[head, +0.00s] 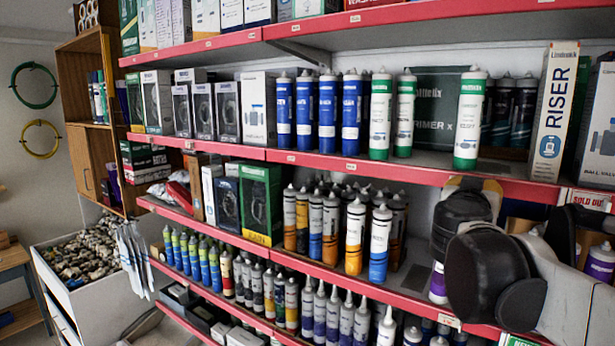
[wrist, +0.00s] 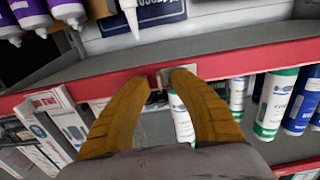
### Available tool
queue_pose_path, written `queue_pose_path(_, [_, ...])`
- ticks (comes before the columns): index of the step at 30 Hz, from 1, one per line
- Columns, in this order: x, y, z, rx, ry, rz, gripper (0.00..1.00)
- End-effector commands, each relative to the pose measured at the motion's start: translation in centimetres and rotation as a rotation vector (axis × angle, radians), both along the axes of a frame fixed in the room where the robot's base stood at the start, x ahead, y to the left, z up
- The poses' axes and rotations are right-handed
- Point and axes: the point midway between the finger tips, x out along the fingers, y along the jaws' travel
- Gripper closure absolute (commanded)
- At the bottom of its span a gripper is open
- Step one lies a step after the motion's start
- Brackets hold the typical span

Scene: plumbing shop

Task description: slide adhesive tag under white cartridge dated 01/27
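My gripper (wrist: 164,79) shows in the wrist view as two yellow-brown fingers, tips close together with a narrow gap, in front of a red shelf edge. A small pale grey tag (wrist: 163,78) shows between the tips; I cannot tell whether it is held or fixed to the edge. Mostly white cartridges (head: 387,327) stand on the lowest visible shelf at bottom centre. A white nozzle tip (wrist: 131,17) shows at the top of the wrist view. No date is legible, so I cannot tell which cartridge reads 01/27.
Red-edged shelves (head: 330,162) are packed with cartridges and boxes. Green-and-white cartridges (head: 468,118) and blue ones (head: 327,112) stand above. A RISER box (head: 552,110) and a SOLD OUT label (head: 588,199) are at right. A pebble-filled bin (head: 52,303) stands at lower left.

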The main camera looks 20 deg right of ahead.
Motion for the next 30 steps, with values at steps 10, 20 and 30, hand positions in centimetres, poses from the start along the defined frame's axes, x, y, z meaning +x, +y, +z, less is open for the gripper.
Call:
queue_pose_path(10, [-2.2,2.7,-0.1,0.0,0.0,0.005,0.73])
queue_pose_path(20, [-6.7,7.9,0.0,0.0,0.0,0.005,0.73])
queue_pose_path(30, [-7.9,9.1,0.0,0.0,0.0,0.0,0.73])
